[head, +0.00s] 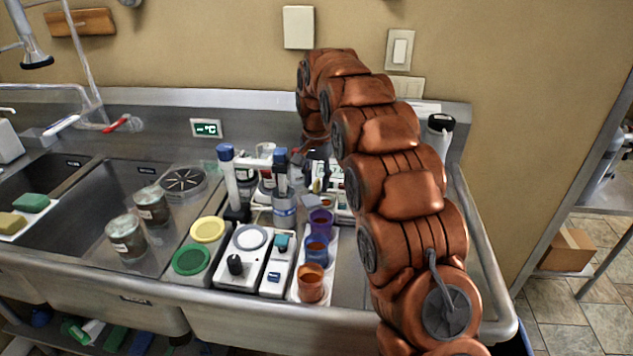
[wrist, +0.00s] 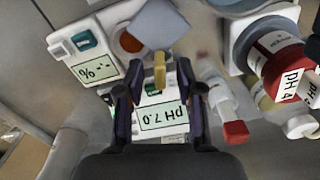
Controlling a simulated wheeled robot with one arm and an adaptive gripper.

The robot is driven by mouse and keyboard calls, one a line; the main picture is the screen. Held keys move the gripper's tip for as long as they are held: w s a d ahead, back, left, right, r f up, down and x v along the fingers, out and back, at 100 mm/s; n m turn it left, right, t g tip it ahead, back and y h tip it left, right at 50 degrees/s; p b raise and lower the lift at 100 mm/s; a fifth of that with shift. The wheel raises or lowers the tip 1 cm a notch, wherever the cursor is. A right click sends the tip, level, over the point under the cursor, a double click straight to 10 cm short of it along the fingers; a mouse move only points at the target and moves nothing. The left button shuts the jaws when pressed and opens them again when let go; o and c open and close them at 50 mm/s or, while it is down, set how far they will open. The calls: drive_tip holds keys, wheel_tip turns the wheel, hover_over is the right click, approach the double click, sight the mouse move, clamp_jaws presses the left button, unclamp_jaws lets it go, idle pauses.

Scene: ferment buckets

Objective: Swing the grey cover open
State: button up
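In the wrist view a flat, square blue-grey cover (wrist: 157,25) lies tilted beside a round brown-orange disc (wrist: 130,41), overlapping its edge. Both are on or next to a white meter (wrist: 62,47) with a teal button and a "%" display. My gripper (wrist: 159,72) is open, with its dark fingers apart just below the cover in the picture. A small yellow piece shows between the fingers, with no clear contact. The cover's hinge cannot be made out. In the head view my gripper (head: 318,160) is small and partly hidden among the bench items.
A pH 7.0 meter (wrist: 162,115) sits beneath my fingers. A red-capped bottle (wrist: 233,130) and pH jars (wrist: 275,55) stand close on the right. Cups (head: 310,283), blue-capped probes (head: 227,152) and a sink (head: 115,190) lie left of my arm.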

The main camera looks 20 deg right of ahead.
sight(317, 180)
drive_tip(key=shift+r, duration=3.35)
